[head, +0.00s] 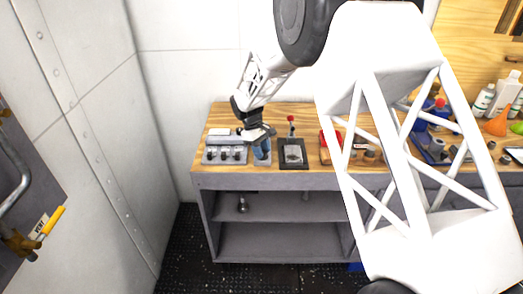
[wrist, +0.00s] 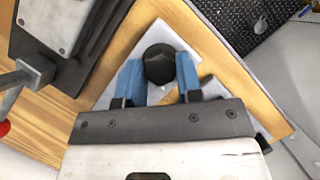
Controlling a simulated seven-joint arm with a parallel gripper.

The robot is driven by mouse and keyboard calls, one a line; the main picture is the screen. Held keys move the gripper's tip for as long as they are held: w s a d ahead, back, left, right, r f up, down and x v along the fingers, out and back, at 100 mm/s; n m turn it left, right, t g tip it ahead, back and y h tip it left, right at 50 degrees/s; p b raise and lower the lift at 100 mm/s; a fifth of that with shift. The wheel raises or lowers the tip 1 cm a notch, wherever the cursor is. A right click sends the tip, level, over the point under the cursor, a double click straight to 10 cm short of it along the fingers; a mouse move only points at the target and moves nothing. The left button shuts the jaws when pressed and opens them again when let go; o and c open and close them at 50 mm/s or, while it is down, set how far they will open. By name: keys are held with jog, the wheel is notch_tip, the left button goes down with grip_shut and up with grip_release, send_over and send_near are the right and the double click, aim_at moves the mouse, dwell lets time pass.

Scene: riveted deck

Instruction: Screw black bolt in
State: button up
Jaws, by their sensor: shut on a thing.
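The black bolt (wrist: 158,65) shows its dark round head from above in the wrist view, between my gripper's two blue fingers. My gripper (head: 262,156) is shut on it, one finger on each side, low over the left part of the workbench. The bolt sits over a light grey plate (wrist: 118,52) on the wooden top. The bolt's shaft is hidden below its head, so I cannot tell how deep it sits. In the head view the fingers hide the bolt.
A grey box with several knobs (head: 225,154) stands just left of my gripper. A dark plate with a red-tipped lever (head: 292,150) stands to the right. A red item (head: 330,141) and bottles (head: 507,90) are further right. The wooden bench top (head: 222,117) ends close by.

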jog(key=m+y, duration=0.1)
jog(key=m, duration=0.2)
jog(key=m+g+y, duration=0.1)
jog(key=m, duration=0.3)
jog(key=shift+w+d+r, duration=0.15)
jog(key=shift+y, duration=0.3)
jog(key=o, duration=0.9)
jog(key=shift+o, duration=0.2)
jog(key=v, duration=0.7)
jog(key=shift+w+r, duration=0.2)
jog(key=shift+r, duration=0.05)
